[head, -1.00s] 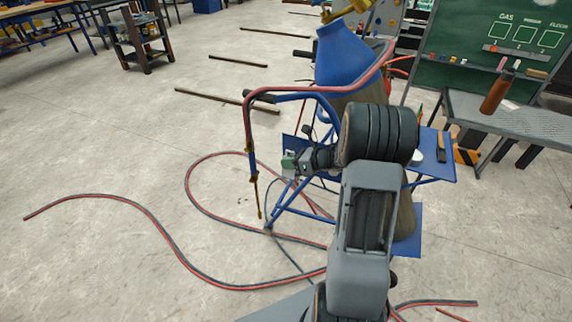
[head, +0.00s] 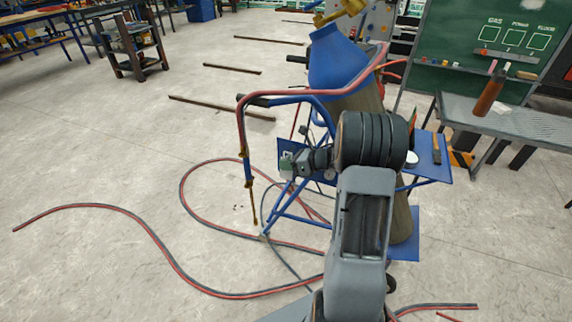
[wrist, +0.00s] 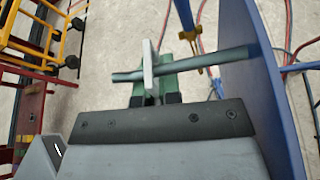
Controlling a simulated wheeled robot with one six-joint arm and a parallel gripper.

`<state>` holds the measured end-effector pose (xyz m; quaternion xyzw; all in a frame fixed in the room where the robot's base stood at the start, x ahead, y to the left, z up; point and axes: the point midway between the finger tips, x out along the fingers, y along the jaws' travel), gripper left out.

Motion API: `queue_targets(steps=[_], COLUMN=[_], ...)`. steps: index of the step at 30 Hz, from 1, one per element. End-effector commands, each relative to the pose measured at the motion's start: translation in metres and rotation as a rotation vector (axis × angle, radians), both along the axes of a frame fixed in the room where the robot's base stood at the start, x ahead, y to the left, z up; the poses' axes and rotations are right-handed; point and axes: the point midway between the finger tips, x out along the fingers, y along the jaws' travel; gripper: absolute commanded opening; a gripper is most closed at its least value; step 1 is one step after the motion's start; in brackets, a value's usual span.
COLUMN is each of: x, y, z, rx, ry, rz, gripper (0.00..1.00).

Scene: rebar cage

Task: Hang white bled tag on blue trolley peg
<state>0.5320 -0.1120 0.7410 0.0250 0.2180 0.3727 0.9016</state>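In the wrist view the white bled tag (wrist: 148,66) stands edge-on between the green-padded fingers of my gripper (wrist: 154,92), which look shut on its lower end. A thin grey-teal peg (wrist: 215,60) runs left from the blue trolley panel (wrist: 262,85) and shows on both sides of the tag. I cannot tell whether it passes through the tag or behind it. In the head view my gripper (head: 291,163) is at the left side of the blue trolley (head: 280,222). The tag and peg are not clear there.
A gas cylinder (head: 338,62) stands on the trolley. Red and dark hoses (head: 150,235) loop over the floor at left. A torch (head: 249,190) hangs from the handle. A grey bench (head: 510,125) and green board stand at right. Open floor lies at left.

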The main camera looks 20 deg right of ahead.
Motion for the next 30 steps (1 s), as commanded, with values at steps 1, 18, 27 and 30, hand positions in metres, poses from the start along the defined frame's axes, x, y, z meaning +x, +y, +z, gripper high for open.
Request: queue_targets(steps=[1,18,27,30], x=[0.0000,-0.0001,-0.0003,-0.0028], y=[0.0000,0.0001,-0.0002,-0.0034], z=[0.0001,-0.0001,-0.0001,0.0020], rx=[0.000,0.000,0.000,-0.001], ry=[0.000,0.000,0.000,0.000], rz=[0.000,0.000,0.000,-0.002], gripper=[0.00,0.27,0.34,0.34])
